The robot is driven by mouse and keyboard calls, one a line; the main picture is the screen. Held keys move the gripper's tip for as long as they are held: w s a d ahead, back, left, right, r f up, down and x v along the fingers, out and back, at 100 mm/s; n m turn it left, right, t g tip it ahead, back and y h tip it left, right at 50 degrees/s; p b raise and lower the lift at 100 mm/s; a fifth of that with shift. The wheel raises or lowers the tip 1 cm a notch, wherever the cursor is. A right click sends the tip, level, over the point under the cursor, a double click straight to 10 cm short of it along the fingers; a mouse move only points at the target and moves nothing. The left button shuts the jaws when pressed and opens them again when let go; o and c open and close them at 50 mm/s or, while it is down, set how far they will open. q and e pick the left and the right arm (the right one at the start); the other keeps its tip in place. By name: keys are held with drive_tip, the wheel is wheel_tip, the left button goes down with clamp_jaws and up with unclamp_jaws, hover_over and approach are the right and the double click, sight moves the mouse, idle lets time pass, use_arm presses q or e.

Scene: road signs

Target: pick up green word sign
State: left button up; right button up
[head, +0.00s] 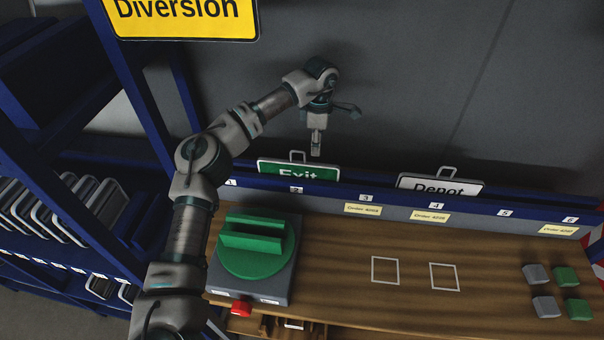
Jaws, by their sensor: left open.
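The green word sign (280,171) reads "Exit" in white and stands in the blue rack at slot 2, with its lower part hidden behind the rack's front strip. A handle loop sticks up from its top edge. My left gripper (316,150) points down just above and slightly right of that handle, open and empty, seen nearly edge-on. A white word sign (440,186) reading "Depot" stands in the same rack near slot 4, also with a handle on top. My right gripper is not in view.
The wooden bench (340,300) has two white square outlines. A grey box with a green turntable (258,262) and a red button (241,307) stands at its left. Green and grey blocks (567,276) lie at right. A yellow "Diversion" sign (180,18) hangs above.

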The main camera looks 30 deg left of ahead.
use_arm(q)
hover_over(315, 163)
drive_tip(key=f, duration=0.3)
drive_tip(key=a+f, duration=0.1)
drive_tip(key=shift+s+f, duration=0.3)
drive_tip(key=shift+s, duration=0.1)
drive_tip(key=shift+a+f, duration=0.2)
drive_tip(key=shift+f, duration=0.1)
drive_tip(key=f, duration=0.3)
drive_tip(key=d+f, duration=0.1)
drive_tip(key=shift+w+d+f, duration=0.1)
drive_tip(key=shift+w+f, duration=0.05)
drive_tip(key=shift+w, duration=0.15)
drive_tip(key=shift+d+f, duration=0.25)
drive_tip(key=shift+d, duration=0.25)
drive_tip(key=shift+a+f, duration=0.1)
drive_tip(key=shift+a, duration=0.6)
clamp_jaws()
drive_tip(key=shift+a, duration=0.2)
drive_tip(key=shift+d, duration=0.3)
drive_tip(key=shift+d+r, duration=0.25)
drive_tip(key=shift+r, duration=0.05)
drive_tip(key=r, duration=0.9)
drive_tip(key=shift+a, duration=0.3)
drive_tip(key=shift+d+r, duration=0.1)
drive_tip(key=shift+r, duration=0.2)
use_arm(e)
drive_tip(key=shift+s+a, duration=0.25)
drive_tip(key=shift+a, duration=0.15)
